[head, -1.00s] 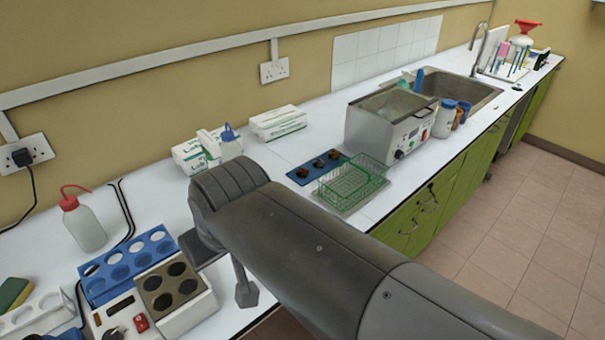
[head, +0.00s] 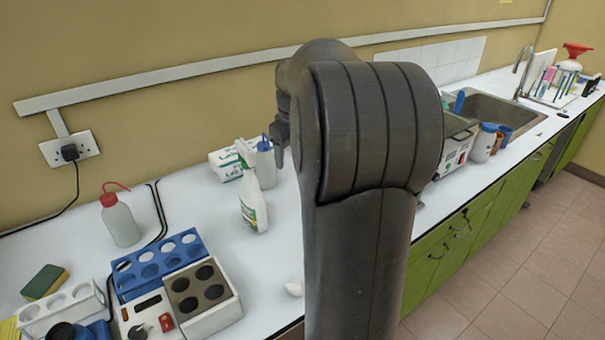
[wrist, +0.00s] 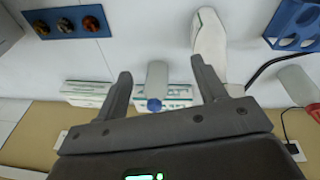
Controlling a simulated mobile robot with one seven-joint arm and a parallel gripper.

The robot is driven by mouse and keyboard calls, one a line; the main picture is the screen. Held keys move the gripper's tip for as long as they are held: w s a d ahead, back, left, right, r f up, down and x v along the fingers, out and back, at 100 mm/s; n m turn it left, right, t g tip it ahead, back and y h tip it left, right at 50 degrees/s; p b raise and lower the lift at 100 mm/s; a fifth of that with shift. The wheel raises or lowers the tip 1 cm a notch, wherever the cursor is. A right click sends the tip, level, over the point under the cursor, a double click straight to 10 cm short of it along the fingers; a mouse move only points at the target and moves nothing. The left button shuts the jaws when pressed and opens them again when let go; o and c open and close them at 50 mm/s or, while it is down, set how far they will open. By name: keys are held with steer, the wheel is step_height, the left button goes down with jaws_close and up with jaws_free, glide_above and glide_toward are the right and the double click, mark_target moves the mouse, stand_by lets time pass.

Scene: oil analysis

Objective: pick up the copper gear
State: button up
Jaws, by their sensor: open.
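I cannot make out a copper gear for certain in either view. In the head view my gripper (head: 280,143) shows partly beside my arm. My arm hides the part of the counter behind it there.
A white spray bottle (head: 253,207), a blue-capped bottle (head: 265,163) and white boxes (head: 226,163) stand near the wall. A red-capped wash bottle (head: 121,222), blue rack (head: 150,264) and four-well heater (head: 203,300) are at left. A metal bath (head: 456,150) stands right.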

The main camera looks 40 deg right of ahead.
steer(key=w+d+f+n+y, duration=0.1)
steer(key=d+f, duration=0.5)
steer(key=d, duration=0.4)
steer(key=w+d+f, duration=0.1)
steer(key=d+f, duration=0.4)
steer(key=d, duration=0.5)
steer(key=f, duration=0.2)
steer(key=w+f, duration=0.1)
steer(key=f, duration=0.2)
steer(key=shift+w+a+f, duration=0.1)
steer(key=shift+f, duration=0.05)
steer(key=shift+w+f, duration=0.25)
steer(key=shift+f, duration=0.6)
steer(key=shift+w+f, duration=0.2)
steer(key=shift+f, duration=0.65)
steer(key=shift+w+f, duration=0.25)
steer(key=shift+f, duration=0.6)
steer(key=shift+c, duration=0.5)
steer(key=c, duration=1)
